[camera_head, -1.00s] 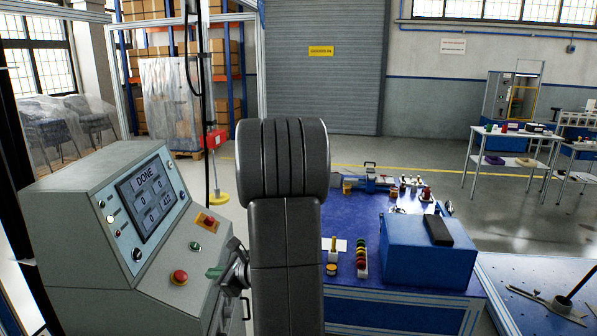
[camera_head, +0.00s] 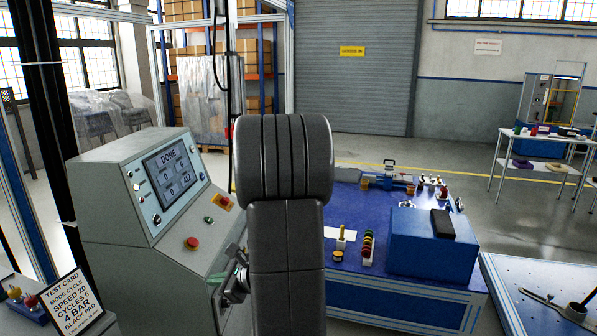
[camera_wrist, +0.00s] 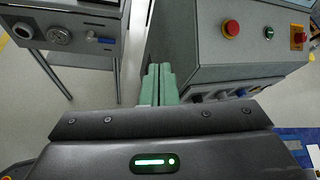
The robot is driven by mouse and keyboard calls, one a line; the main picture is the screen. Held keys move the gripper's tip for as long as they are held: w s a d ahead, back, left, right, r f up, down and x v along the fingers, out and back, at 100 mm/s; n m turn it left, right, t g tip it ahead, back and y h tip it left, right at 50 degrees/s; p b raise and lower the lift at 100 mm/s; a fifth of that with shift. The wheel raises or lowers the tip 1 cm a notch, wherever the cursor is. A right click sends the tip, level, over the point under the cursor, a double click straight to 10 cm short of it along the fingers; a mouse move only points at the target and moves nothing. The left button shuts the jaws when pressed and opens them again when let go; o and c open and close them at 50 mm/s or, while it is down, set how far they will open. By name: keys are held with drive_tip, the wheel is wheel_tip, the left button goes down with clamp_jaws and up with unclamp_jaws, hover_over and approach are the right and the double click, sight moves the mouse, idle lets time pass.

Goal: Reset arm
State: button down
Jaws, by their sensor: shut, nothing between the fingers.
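My arm (camera_head: 285,235) stands upright in the middle of the head view and hides part of the scene behind it. My gripper (camera_wrist: 158,70) shows in the wrist view with its two green fingers together and nothing between them. In the head view the gripper (camera_head: 222,278) is partly hidden beside my arm, close to the right side of the grey control console (camera_head: 110,215). The console screen (camera_head: 172,171) reads DONE. In the wrist view the fingers are over the gap between two grey housings, apart from the red button (camera_wrist: 232,29).
A blue workbench (camera_head: 345,262) with a blue box (camera_head: 433,249) and small parts stands right of my arm. A test card (camera_head: 70,303) stands at the lower left. A blue-topped table (camera_head: 540,290) is at the lower right. Open floor (camera_head: 430,155) lies behind the bench.

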drive_tip(key=s+d+f+n+g+h+b, duration=0.2)
drive_tip(key=s+d+f+n+b, duration=0.5)
drive_tip(key=s, duration=0.4)
drive_tip(key=s+d+f+n+g+h+b, duration=0.2)
drive_tip(key=s+d+f+n+h+b, duration=0.3)
drive_tip(key=s+d+f, duration=0.5)
drive_tip(key=shift+s+f+n+b, duration=0.6)
drive_tip(key=shift+f+n+b, duration=0.35)
drive_tip(key=shift+n+b, duration=0.15)
